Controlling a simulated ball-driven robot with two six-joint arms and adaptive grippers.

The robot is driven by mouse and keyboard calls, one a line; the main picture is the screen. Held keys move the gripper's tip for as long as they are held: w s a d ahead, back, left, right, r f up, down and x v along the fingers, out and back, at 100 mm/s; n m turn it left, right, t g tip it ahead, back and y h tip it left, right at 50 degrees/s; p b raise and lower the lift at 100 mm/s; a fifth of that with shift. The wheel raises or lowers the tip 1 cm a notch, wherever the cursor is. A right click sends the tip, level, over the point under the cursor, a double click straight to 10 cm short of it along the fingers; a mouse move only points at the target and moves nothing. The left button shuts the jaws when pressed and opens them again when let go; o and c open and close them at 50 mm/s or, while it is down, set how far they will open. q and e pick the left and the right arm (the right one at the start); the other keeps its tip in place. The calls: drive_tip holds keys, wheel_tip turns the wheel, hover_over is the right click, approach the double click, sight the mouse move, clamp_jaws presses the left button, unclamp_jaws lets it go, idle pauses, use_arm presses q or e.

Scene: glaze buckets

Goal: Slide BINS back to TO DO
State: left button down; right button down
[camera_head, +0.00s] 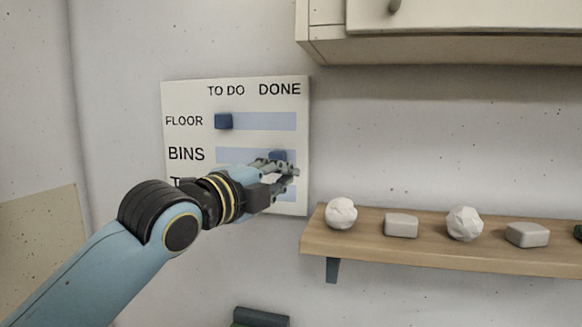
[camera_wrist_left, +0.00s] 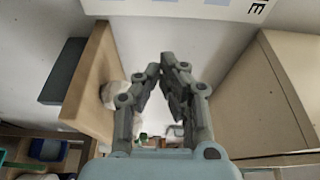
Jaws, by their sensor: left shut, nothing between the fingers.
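A white chore board (camera_head: 235,92) hangs on the wall, with TO DO and DONE columns. The BINS slider (camera_head: 277,155), a dark blue block, is toward the DONE end of its light blue track. The FLOOR slider (camera_head: 223,121) is at the TO DO end. My left gripper (camera_head: 292,171) is in front of the board, just below and right of the BINS slider, partly covering it; contact cannot be told. The third row is mostly hidden behind my arm. In the left wrist view the gripper (camera_wrist_left: 162,65) is shut and empty, with the board's edge (camera_wrist_left: 190,8) at the top.
A wooden shelf (camera_head: 450,248) right of the board holds crumpled white balls (camera_head: 341,213) and grey blocks (camera_head: 402,225). A wall cabinet (camera_head: 445,45) overhangs at upper right. The wall between cabinet and shelf is clear.

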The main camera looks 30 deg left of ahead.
sight(278, 159)
use_arm(q)
drive_tip(key=w+a+p, duration=0.1)
drive_tip(key=w, duration=0.2)
drive_tip(key=w+p, duration=0.1)
drive_tip(key=w, duration=0.2)
drive_tip(key=w+a+p, duration=0.1)
drive_tip(key=w, duration=0.2)
drive_tip(key=shift+a+p, duration=0.35)
drive_tip(key=shift+p, duration=0.05)
drive_tip(key=shift+s+a, duration=0.1)
drive_tip(key=shift+a, duration=0.15)
drive_tip(key=shift+d, duration=0.1)
